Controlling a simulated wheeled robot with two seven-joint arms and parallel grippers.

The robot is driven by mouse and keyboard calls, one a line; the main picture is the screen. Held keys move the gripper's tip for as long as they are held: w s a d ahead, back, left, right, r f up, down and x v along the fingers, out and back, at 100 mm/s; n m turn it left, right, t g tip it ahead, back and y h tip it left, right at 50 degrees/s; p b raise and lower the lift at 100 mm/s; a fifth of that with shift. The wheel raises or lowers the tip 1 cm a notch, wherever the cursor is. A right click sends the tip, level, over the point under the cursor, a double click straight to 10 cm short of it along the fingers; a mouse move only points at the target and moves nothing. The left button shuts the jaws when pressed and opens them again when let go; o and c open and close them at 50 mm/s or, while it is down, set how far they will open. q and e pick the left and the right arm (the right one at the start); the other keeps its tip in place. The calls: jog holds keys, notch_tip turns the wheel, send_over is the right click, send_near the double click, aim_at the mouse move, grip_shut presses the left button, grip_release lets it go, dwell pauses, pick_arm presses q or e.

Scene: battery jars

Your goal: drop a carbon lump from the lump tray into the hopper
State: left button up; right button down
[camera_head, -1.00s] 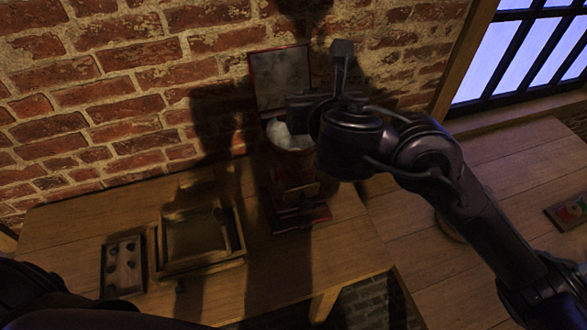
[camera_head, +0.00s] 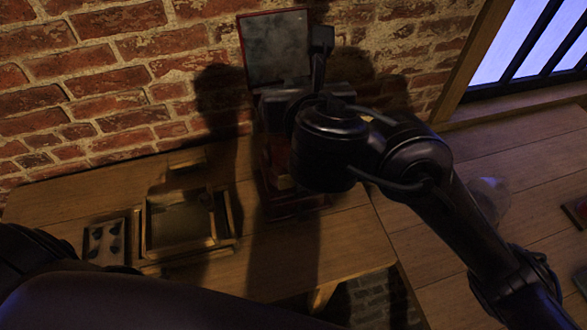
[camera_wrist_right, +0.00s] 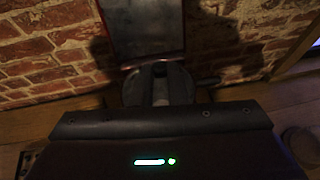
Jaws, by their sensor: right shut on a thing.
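The lump tray (camera_head: 94,256) lies at the left of the wooden table, with several dark lumps (camera_head: 112,248) in it. The red hopper machine (camera_head: 290,205) stands at the middle against the brick wall, its grey-faced lid (camera_head: 276,50) upright. My right gripper (camera_head: 278,108) is over the machine's top and hides the hopper mouth in the head view. In the right wrist view, its two fingers (camera_wrist_right: 161,86) are close together over the round grey hopper (camera_wrist_right: 158,70). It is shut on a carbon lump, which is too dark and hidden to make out. My left gripper is out of view.
A wooden framed box (camera_head: 180,228) stands between the lump tray and the machine. A clear, rounded object (camera_head: 488,195) is on the table at right, partly behind my right arm. A barred window (camera_head: 520,50) is at the upper right.

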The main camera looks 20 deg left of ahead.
jog(key=c, duration=1.3)
grip_release()
jog(key=shift+c, duration=0.2)
jog(key=shift+s, duration=0.1)
jog(key=p+v, duration=0.1)
jog(key=v, duration=0.6)
jog(key=shift+s+d, duration=0.2)
jog(key=shift+s, duration=0.1)
